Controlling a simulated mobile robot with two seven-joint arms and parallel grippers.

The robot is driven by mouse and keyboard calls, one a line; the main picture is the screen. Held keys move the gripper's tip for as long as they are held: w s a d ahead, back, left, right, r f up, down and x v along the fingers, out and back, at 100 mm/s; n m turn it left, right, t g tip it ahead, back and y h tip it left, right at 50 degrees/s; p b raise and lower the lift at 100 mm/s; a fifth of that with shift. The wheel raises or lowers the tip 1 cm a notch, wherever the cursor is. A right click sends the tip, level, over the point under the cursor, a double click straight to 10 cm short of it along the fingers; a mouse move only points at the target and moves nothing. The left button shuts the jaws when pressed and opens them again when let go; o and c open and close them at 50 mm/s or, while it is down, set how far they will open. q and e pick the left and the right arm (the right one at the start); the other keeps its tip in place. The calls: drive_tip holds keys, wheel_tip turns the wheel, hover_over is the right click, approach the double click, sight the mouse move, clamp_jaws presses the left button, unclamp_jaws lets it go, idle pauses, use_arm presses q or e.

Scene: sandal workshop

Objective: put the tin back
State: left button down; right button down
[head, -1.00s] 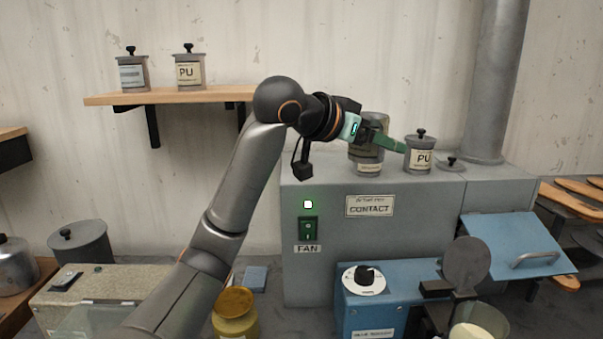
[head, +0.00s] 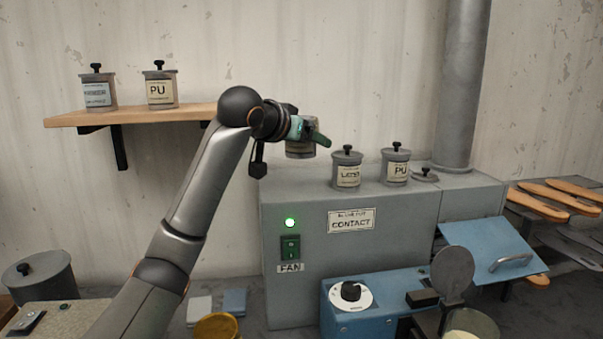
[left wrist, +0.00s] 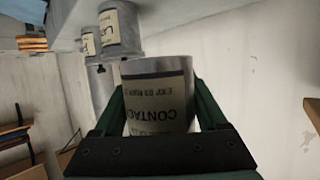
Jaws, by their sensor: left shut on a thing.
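My left gripper (head: 308,140) is shut on a grey tin (head: 299,152), held in the air above the left end of the grey cabinet, right of the shelf. In the left wrist view the tin (left wrist: 158,98) sits between the green fingers (left wrist: 160,112); its cream label reads CONTACT, upside down in that picture. The tin's top is mostly hidden by the gripper in the head view. The grey cabinet (head: 300,200) carries a sign (head: 351,220) reading CONTACT. A loose lid (head: 424,175) lies on the cabinet top at the right. My right gripper is not in view.
A LATEX tin (head: 347,170) and a PU tin (head: 396,168) stand on the cabinet. The wooden shelf (head: 150,116) holds a tin (head: 97,90) and another PU tin (head: 158,89); its right part looks clear.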

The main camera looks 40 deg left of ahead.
use_arm(q)
hover_over(302, 185)
drive_tip(key=f, duration=0.5)
drive_tip(key=shift+s+d, duration=0.25)
drive_tip(key=shift+d, duration=0.05)
drive_tip(key=f, duration=0.3)
drive_tip(key=shift+w+a, duration=0.2)
drive_tip(key=shift+a, duration=0.05)
drive_tip(key=shift+f, duration=0.3)
drive_tip(key=shift+f, duration=0.15)
unclamp_jaws()
drive_tip(key=shift+s, duration=0.15)
drive_tip(key=b+v, duration=0.2)
drive_tip(key=v, duration=1)
drive_tip(key=shift+b, duration=0.3)
